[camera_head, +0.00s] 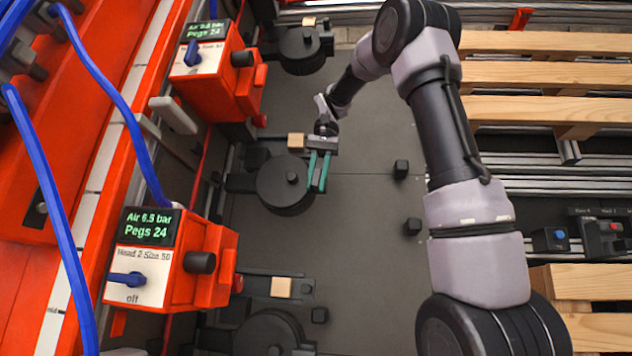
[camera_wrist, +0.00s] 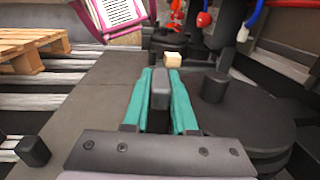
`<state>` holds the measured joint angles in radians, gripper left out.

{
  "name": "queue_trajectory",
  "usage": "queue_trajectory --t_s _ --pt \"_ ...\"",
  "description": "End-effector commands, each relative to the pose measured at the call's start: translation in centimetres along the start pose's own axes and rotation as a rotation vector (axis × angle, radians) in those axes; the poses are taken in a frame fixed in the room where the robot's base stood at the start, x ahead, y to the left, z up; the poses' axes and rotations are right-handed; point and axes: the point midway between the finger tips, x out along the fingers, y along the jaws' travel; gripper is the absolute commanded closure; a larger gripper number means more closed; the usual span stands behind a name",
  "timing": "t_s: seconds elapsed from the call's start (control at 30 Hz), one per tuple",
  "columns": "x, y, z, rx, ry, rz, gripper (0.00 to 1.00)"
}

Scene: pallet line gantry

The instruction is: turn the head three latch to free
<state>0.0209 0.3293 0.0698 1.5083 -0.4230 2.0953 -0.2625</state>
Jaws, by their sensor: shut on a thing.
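My gripper (camera_head: 316,187), with teal fingers, is at the right edge of the middle round black head (camera_head: 279,190). In the wrist view its fingers (camera_wrist: 160,72) are shut on a dark grey upright piece (camera_wrist: 160,92), which looks like the latch. The piece sits between the fingers, beside the round head (camera_wrist: 245,118) with its short knob (camera_wrist: 214,87). A small wooden block (camera_head: 296,140) sits just behind the head. The latch's marks and its exact turn angle cannot be read.
Similar round heads stand at the back (camera_head: 303,52) and front (camera_head: 268,335). Orange control boxes (camera_head: 205,265) with displays and blue hoses line the left; the nearer reads Head 2. Small black posts (camera_head: 401,169) stand on the dark plate. Wooden pallets (camera_head: 555,75) lie at right.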

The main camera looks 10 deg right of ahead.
Motion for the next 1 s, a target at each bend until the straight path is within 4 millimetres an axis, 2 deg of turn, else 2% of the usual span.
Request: queue_trajectory --t_s 0.3,0.83,0.87,0.9,0.93,1.0 --pt "0.03 0.03 0.03 0.0 -0.001 0.114 1.0" --pt "0.06 0.07 0.03 -0.001 -0.001 0.136 1.0" --pt "0.06 0.07 0.03 -0.001 -0.002 0.136 0.67" --pt "0.06 0.08 0.03 -0.001 -0.002 0.136 0.52" --pt "0.06 0.07 0.03 -0.001 -0.002 0.136 0.45" --pt "0.05 0.07 0.03 -0.001 -0.002 0.135 0.45"
